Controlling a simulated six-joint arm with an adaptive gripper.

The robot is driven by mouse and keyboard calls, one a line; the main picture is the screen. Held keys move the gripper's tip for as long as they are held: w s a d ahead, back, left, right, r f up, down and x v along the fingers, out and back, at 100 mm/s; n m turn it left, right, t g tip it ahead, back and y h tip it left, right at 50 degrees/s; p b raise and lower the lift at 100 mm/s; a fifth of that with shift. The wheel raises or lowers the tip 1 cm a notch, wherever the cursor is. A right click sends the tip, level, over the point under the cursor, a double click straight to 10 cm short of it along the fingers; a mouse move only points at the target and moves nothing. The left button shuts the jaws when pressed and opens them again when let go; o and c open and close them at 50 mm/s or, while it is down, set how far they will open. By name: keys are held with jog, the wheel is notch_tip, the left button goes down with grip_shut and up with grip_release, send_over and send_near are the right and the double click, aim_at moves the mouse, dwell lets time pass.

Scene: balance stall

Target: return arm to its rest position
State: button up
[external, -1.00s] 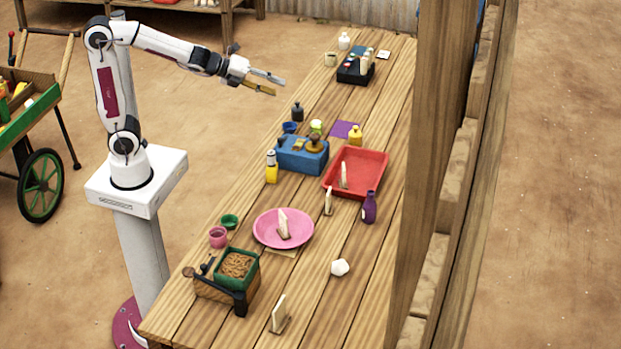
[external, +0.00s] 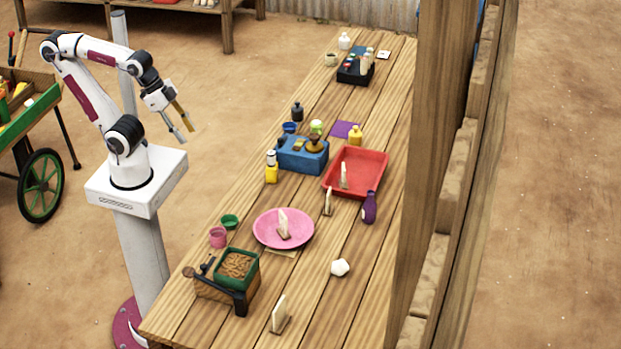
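My gripper (external: 187,121) hangs in the air left of the wooden table (external: 330,290), pointing down and slightly to the right. Its two fingers are spread apart with nothing between them. My arm is folded back over its white base, with the elbow raised at the upper left. The gripper touches nothing.
The table holds a blue box (external: 302,155), a red tray (external: 378,165), a pink plate (external: 262,231), a green container (external: 237,285), a purple bottle (external: 369,207) and a black caddy (external: 350,76). A green cart (external: 30,115) stands at the left. A wooden post (external: 430,130) rises at the table's right.

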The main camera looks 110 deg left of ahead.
jog(key=shift+s+d+f+n+h, duration=0.25)
jog(key=shift+s+d+n+h, duration=0.05)
jog(key=shift+s+d, duration=0.45)
